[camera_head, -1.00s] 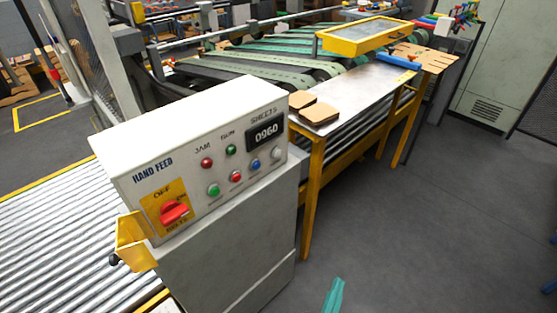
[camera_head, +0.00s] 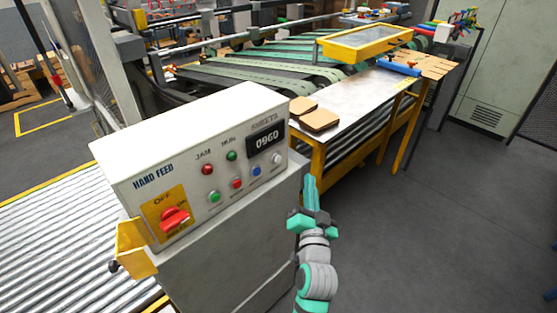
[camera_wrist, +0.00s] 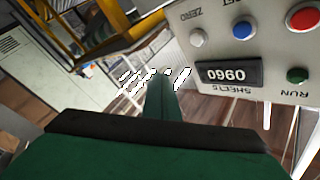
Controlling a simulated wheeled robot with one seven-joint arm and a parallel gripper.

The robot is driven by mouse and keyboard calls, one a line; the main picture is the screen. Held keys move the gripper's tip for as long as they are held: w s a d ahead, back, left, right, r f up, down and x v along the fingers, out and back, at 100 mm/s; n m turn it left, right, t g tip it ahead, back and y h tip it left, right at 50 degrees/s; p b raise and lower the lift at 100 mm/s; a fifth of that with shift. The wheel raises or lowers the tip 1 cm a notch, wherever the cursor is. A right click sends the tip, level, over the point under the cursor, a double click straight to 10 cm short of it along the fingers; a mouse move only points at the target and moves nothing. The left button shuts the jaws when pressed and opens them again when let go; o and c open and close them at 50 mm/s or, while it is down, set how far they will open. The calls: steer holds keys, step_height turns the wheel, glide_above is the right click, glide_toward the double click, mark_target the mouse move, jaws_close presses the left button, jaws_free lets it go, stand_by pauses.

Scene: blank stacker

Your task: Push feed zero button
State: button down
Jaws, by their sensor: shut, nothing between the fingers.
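The feed zero button is the pale grey button (camera_head: 277,159) at the right end of the lower button row on the HAND FEED panel (camera_head: 150,195). In the wrist view, where the panel appears upside down, the pale button (camera_wrist: 197,38) sits beside the word ZERO. My gripper (camera_head: 309,180) is shut and empty, just right of the panel's right end and lower than the button. In the wrist view my fingertips (camera_wrist: 164,76) lie left of and below the pale button, apart from it.
A blue button (camera_head: 256,171), a red button (camera_head: 236,184) and a green button (camera_head: 214,196) share the row. The counter display (camera_head: 267,141) reads 0960. A red rotary switch (camera_head: 174,219) is at lower left. A metal table (camera_head: 350,98) stands behind; open floor lies right.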

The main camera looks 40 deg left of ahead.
steer(key=a, duration=0.8)
steer(key=shift+w+a, duration=0.35)
steer(key=shift+a, duration=0.05)
steer(key=shift+a, duration=0.15)
stand_by(2.0)
steer(key=shift+a, duration=0.25)
steer(key=shift+a, duration=0.55)
stand_by(1.0)
steer(key=shift+d, duration=0.95)
steer(key=shift+s+d, duration=0.15)
steer(key=shift+d, duration=1.1)
steer(key=shift+s+d, duration=0.1)
steer(key=shift+d, duration=1.15)
